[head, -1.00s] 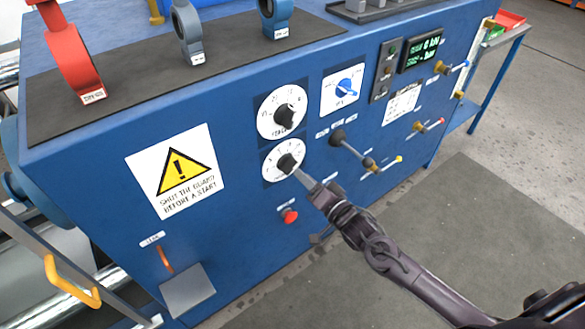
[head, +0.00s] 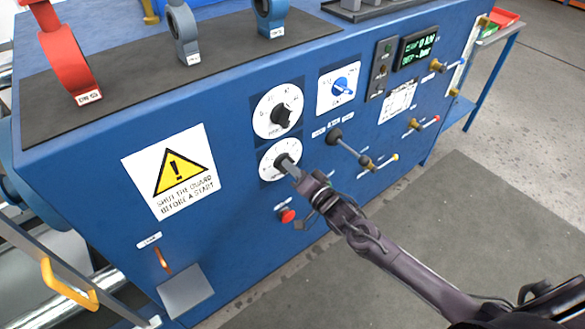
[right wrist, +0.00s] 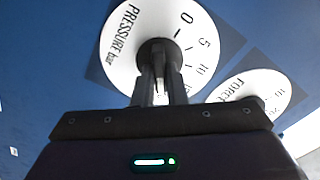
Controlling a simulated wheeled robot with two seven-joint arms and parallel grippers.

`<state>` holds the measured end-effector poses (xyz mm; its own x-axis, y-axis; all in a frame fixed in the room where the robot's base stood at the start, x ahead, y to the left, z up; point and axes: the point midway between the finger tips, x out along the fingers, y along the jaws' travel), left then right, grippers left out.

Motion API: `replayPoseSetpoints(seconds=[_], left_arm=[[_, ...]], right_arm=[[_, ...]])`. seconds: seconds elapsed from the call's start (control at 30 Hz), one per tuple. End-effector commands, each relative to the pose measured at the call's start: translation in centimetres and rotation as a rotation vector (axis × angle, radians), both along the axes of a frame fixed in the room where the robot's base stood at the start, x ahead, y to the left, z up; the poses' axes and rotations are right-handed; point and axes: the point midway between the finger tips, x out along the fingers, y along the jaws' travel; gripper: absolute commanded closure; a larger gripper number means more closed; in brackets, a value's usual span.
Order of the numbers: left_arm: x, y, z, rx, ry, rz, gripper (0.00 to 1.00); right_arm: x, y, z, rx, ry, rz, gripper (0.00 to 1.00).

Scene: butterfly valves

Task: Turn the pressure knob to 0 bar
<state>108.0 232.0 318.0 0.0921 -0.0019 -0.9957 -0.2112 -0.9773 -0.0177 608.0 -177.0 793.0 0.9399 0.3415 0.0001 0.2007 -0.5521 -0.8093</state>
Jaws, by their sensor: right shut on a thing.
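The pressure knob (head: 281,158) is a dark round knob on a white dial on the blue front panel, the lower of two stacked dials. In the right wrist view its dial (right wrist: 125,55) reads PRESSURE bar, with 0, 5, 10 and more marks. My right gripper (head: 293,170) reaches the knob from the lower right, its fingers shut on it. In the right wrist view the fingers (right wrist: 159,72) cover the lower part of the knob (right wrist: 156,46). I cannot tell which mark its pointer faces. My left gripper is not in view.
The force knob (head: 282,115) sits just above on its own dial. A blue selector (head: 345,86), a lever (head: 336,137) and a red button (head: 287,215) are nearby. A lit display (head: 418,47) is further right.

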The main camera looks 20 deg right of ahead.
Motion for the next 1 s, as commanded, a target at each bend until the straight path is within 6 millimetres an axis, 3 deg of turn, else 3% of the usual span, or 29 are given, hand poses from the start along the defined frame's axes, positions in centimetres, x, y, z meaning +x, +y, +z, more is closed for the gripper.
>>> replayPoseSetpoints(seconds=[0.47,1.0], left_arm=[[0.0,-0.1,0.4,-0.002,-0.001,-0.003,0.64],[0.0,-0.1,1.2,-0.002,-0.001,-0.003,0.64]], right_arm=[[0.0,0.0,0.1,-0.111,-0.039,-0.001,1.00],[-0.1,0.1,0.2,-0.567,-0.205,-0.001,1.00]])
